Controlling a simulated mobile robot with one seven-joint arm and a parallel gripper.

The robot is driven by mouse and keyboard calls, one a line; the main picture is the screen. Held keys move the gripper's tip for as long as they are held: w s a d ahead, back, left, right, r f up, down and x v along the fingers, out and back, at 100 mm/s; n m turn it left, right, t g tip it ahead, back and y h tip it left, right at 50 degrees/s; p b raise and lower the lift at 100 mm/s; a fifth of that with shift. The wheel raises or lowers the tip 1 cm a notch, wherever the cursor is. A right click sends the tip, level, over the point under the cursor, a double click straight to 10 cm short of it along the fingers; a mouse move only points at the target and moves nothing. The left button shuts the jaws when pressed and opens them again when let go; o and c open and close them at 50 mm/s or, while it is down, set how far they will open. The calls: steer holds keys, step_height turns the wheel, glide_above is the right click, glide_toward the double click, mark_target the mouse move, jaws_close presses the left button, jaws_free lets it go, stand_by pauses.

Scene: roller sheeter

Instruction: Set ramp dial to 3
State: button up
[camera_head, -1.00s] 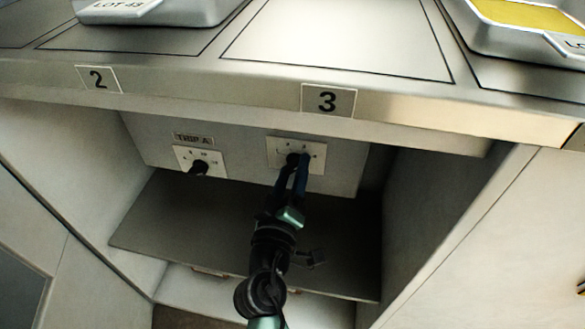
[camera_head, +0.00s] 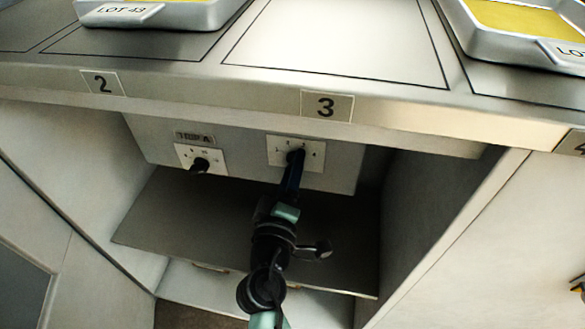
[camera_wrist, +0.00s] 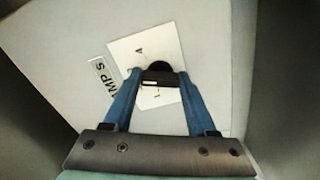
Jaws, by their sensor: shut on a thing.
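The dial on the right has a white plate (camera_head: 313,160) with marks, under the counter label 3. In the wrist view, its black knob (camera_wrist: 157,68) sits between my fingers, and a partly cut label ending in "MP S" (camera_wrist: 103,80) is beside the plate. My gripper (camera_wrist: 158,77) is shut on this knob, one blue finger on each side. In the head view, my gripper (camera_head: 295,160) reaches up to the knob and covers part of the plate. Which mark the knob points to cannot be told.
A second dial (camera_head: 201,164) with a black knob is to the left, under a small label reading about "TRIP A" (camera_head: 194,138). The counter edge (camera_head: 220,92) overhangs both dials. A dark shelf (camera_head: 170,220) lies below, and side walls close in the recess.

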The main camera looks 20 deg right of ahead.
steer(key=o, duration=1.4)
steer(key=shift+c, duration=0.2)
steer(key=v, duration=1.3)
